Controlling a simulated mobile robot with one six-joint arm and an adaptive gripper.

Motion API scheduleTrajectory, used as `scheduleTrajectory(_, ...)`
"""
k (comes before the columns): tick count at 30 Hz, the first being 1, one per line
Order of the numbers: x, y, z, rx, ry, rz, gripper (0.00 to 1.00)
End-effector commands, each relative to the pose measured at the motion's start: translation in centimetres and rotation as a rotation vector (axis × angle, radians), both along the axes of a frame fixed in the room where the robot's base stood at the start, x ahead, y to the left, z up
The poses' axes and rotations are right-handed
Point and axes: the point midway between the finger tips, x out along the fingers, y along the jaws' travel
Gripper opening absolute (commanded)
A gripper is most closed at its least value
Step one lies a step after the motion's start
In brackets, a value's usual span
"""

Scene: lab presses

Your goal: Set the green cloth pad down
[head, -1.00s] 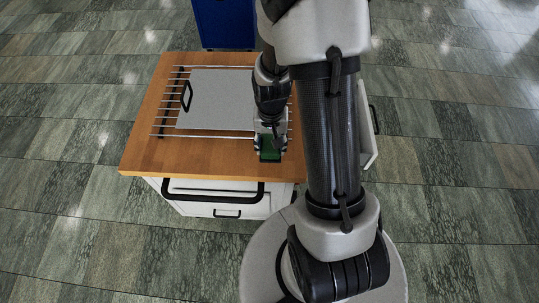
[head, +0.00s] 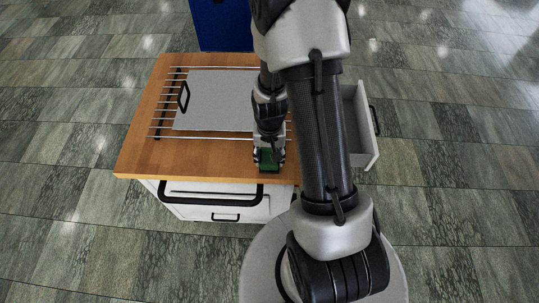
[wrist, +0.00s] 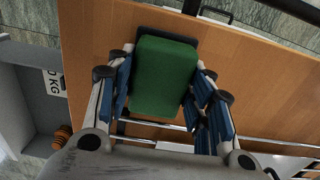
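The green cloth pad (wrist: 165,75) is a thick block with rounded edges, between the blue-lined fingers of my gripper (wrist: 163,82) in the wrist view. The fingers lie along its two sides and appear shut on it. In the head view the pad (head: 268,161) is at the tip of my gripper (head: 268,155), over the near right part of the wooden tabletop (head: 190,162). A dark patch shows beside the pad on the wood. I cannot tell whether the pad touches the wood.
A wire rack (head: 153,124) with a grey plate (head: 215,100) and black handle covers the tabletop's middle. An open drawer (head: 358,130) sticks out at right. In the wrist view, a label (wrist: 54,82) and an orange object (wrist: 62,138) show at left. The tabletop's near left is bare.

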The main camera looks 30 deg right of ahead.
Motion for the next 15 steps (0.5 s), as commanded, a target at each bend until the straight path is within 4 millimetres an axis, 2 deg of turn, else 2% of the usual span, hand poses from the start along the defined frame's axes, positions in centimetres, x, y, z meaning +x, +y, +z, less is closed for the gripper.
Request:
scheduleTrajectory(7, -0.01, 0.01, 0.05, 0.000, 0.000, 0.000, 0.66)
scheduleTrajectory(15, -0.01, 0.01, 0.06, 0.000, 0.000, 0.000, 0.66)
